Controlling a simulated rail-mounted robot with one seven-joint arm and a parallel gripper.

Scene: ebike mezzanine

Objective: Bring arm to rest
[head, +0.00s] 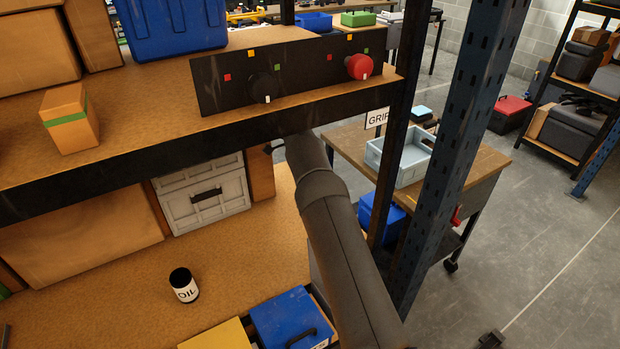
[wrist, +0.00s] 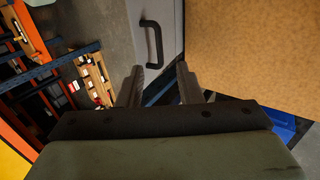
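My arm reaches up from the bottom of the head view, in front of the lower shelf, and its far end passes out of sight behind the upper shelf's front edge. Beyond the fingers are a grey surface with a black handle (wrist: 153,42) and a brown board (wrist: 255,50). I cannot tell how far these are from the fingertips.
The upper shelf (head: 140,130) carries a black panel (head: 230,85) with a red knob (head: 359,67). Below stand an oil can (head: 184,285), a white crate (head: 205,195) and a blue case (head: 290,318).

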